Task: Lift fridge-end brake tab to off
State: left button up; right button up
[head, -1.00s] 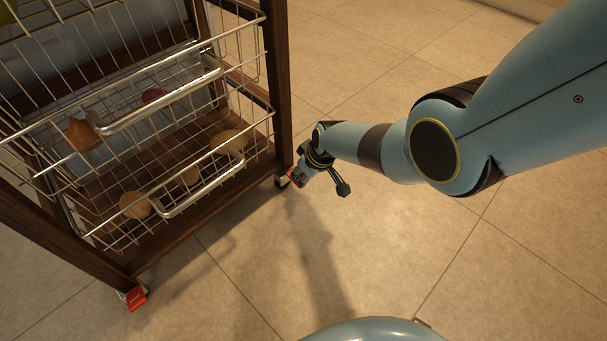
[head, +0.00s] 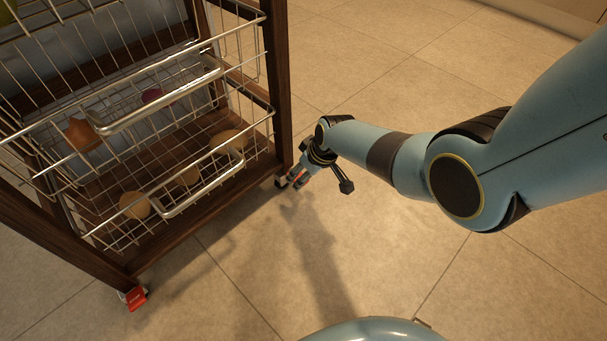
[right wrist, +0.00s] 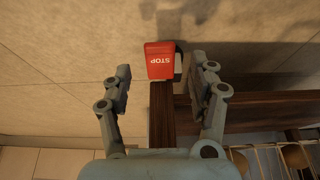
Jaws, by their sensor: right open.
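In the right wrist view, a red brake tab (right wrist: 159,60) marked STOP sits at the foot of a dark wooden post (right wrist: 162,115). My open right gripper (right wrist: 162,77) has a finger on each side of the tab, with a gap at the left and less room at the right. In the head view my right gripper (head: 293,181) is low at the cart's right front caster, and its fingers mostly hide the tab there. Another red brake tab (head: 136,297) shows at the cart's near left caster. Which end faces a fridge cannot be told. My left gripper is out of view.
The wooden cart (head: 278,80) holds wire baskets (head: 190,195) with several onion- or potato-like items (head: 135,205). Its post and lower shelf edge are close to my right gripper. The tiled floor (head: 400,270) to the right is clear.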

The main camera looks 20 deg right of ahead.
jog(key=v, duration=1)
